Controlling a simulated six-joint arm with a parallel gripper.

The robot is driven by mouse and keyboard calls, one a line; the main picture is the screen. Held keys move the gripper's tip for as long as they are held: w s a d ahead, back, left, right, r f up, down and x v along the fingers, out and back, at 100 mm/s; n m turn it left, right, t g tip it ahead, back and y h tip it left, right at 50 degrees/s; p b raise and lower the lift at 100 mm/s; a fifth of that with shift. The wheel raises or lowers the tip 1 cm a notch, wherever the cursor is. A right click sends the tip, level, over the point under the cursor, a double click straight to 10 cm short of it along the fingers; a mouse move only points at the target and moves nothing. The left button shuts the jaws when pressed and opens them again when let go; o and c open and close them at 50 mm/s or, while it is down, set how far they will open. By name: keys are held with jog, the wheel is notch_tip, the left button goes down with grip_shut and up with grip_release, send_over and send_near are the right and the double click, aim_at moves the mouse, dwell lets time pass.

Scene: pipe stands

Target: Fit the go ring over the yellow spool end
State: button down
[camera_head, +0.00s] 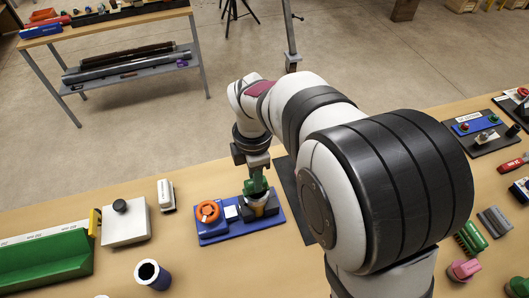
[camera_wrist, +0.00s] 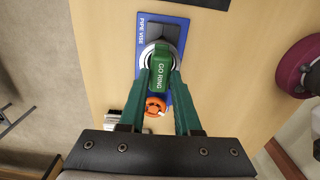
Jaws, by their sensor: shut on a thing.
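My gripper (camera_head: 256,180) points down over the blue pipe vise base (camera_head: 240,229) on the bench. In the wrist view, its two green fingers (camera_wrist: 162,86) are shut on the green block of the go ring (camera_wrist: 160,68), which carries white lettering. A pale grey round rim (camera_wrist: 143,58) shows around the block; I cannot tell whether it belongs to the ring or to the pipe below. In the head view, a pale yellowish spool end (camera_head: 259,199) shows just under the fingers, partly hidden. I cannot tell whether the ring is around it.
An orange round part (camera_head: 208,211) sits on the left of the vise base.

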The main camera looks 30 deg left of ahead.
jog(key=shift+f, duration=0.2)
jog(key=c, duration=0.5)
grip_release()
jog(key=shift+r, duration=2.45)
jog(key=shift+r, duration=0.15)
